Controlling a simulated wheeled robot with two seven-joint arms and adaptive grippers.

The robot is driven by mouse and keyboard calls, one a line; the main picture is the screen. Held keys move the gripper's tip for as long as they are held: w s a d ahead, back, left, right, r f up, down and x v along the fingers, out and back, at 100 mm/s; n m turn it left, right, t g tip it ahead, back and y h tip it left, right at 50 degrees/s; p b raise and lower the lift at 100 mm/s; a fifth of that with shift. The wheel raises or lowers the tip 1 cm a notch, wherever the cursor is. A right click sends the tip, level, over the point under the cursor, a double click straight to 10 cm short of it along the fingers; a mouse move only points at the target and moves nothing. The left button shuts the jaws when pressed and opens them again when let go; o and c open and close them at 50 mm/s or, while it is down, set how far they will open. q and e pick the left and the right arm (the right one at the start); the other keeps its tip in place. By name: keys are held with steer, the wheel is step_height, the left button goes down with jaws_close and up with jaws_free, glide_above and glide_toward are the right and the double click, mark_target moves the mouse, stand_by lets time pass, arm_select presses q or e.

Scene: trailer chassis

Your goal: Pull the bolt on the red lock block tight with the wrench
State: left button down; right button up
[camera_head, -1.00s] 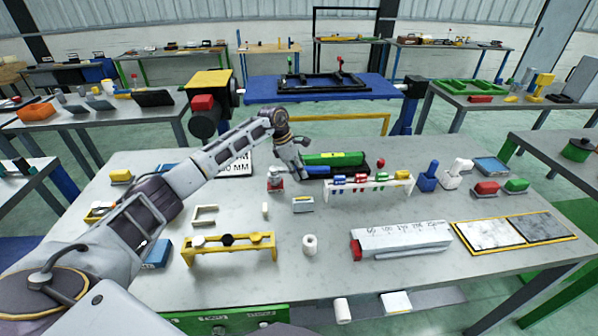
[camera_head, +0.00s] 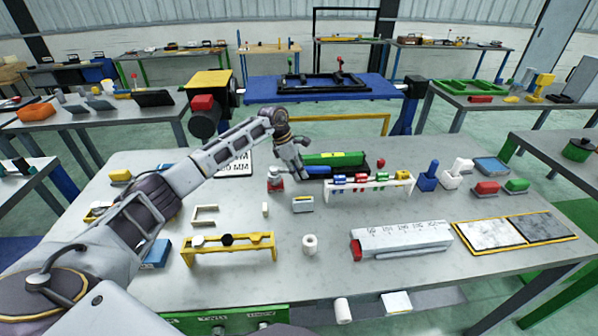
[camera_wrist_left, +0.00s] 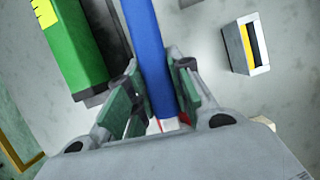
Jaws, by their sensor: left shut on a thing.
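A blue-handled tool, which I take to be the wrench, lies between the fingers of my left gripper (camera_head: 302,174); its blue handle (camera_wrist_left: 148,45) runs up and out of the left wrist view. The gripper is shut on this handle, low over the table. The red lock block (camera_head: 276,184), red with a grey-white top, stands just left of the gripper in the head view. In the wrist view only a bit of red and white shows below the fingers. The bolt and the wrench's head are hidden. My right gripper is not in view.
A green block with a yellow label (camera_head: 335,158) lies in a black tray close behind the gripper. A white rack (camera_head: 370,187) with coloured pieces stands to the right. A small grey box (camera_head: 303,204) and a yellow rack (camera_head: 230,248) stand nearer.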

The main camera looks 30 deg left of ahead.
arm_select(q)
steer(key=shift+f+b, duration=0.5)
steer(key=shift+f, duration=0.15)
stand_by(1.3)
stand_by(0.4)
steer(key=c, duration=1.8)
jaws_free()
jaws_close()
